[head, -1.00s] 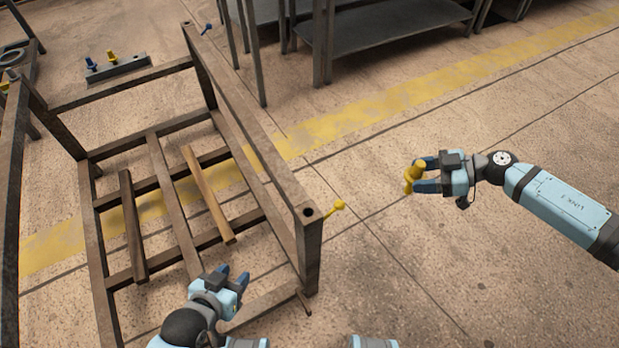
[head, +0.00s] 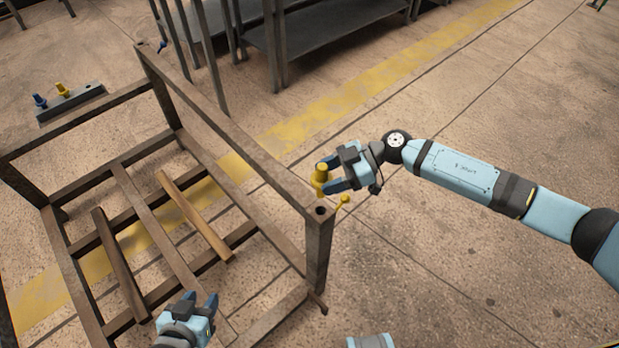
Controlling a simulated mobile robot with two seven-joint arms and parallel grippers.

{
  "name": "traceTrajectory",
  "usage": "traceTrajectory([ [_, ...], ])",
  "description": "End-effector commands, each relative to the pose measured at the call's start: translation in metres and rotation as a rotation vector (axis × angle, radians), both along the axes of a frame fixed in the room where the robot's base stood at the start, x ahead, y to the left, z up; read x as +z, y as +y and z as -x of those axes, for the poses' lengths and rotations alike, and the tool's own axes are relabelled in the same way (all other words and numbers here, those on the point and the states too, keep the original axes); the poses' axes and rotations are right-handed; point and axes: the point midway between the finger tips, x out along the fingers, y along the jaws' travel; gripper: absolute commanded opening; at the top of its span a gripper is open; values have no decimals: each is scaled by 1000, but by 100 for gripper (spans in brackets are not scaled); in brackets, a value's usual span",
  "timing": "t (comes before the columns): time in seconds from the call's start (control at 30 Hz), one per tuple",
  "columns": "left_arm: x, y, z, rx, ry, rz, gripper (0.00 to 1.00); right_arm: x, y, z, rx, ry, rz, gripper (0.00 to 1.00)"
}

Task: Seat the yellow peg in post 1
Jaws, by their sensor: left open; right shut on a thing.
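The yellow peg (head: 320,174) is held upright in my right gripper (head: 326,180), which is shut on it. The peg shows just above and behind the near right corner post of the brown metal rack (head: 319,238). That post has a dark round hole in its top (head: 321,210), and the hole is empty. A small yellow knobbed pin (head: 343,201) sticks out beside the post top. Which post is number 1 is not marked. My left gripper (head: 197,300) is open and empty, low over the rack's near side. The peg's lower end is close to the post, but I cannot tell the gap.
A dark block (head: 75,101) on the floor at the upper left carries another yellow peg (head: 62,89) and a blue peg (head: 39,101). A blue pin (head: 162,46) is at the rack's far post. Dark shelving (head: 320,35) stands behind. The floor at right is clear.

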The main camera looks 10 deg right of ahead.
Motion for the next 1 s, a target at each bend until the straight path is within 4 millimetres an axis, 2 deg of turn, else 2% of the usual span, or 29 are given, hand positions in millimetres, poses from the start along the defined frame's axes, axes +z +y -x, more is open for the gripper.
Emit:
traceTrajectory([
  [0.47,1,-4,0,6,2,12,43,2,2,0,1,0,-1,12],
  [0.67,14,-4,1,9,9,16,43,6,-5,-1,-2,0,5,12],
  [0.73,5,-3,1,11,14,17,43,-5,-5,0,-2,-1,5,12],
  [1.0,-3,-2,1,6,10,6,43,-30,-5,0,-2,-1,4,12],
])
